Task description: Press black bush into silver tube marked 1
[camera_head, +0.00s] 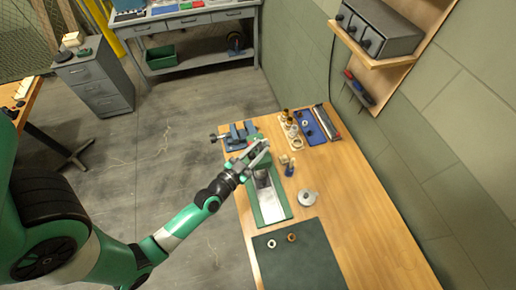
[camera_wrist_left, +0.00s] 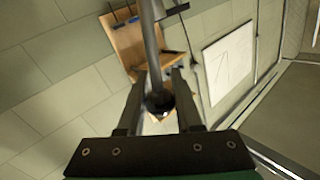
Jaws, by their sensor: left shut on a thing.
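My left gripper (camera_head: 258,156) is above the green press-like fixture on the wooden bench in the head view. In the left wrist view my left gripper (camera_wrist_left: 159,103) is closed around a grey rod (camera_wrist_left: 150,45) with a dark round end (camera_wrist_left: 158,104) between the fingers. The fixture's long green base (camera_head: 276,214) with a grey middle runs toward the front of the bench; my gripper covers its far part. I cannot make out the black bush or the silver tube marked 1. My right gripper is not in view.
A dark green mat (camera_head: 300,262) carries a pale ring (camera_head: 272,243) and a brown ring (camera_head: 292,237). A silver lidded pot (camera_head: 307,197) stands right of the fixture. A blue vise (camera_head: 240,136) and a blue tray (camera_head: 311,127) are behind. The bench's right side is clear.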

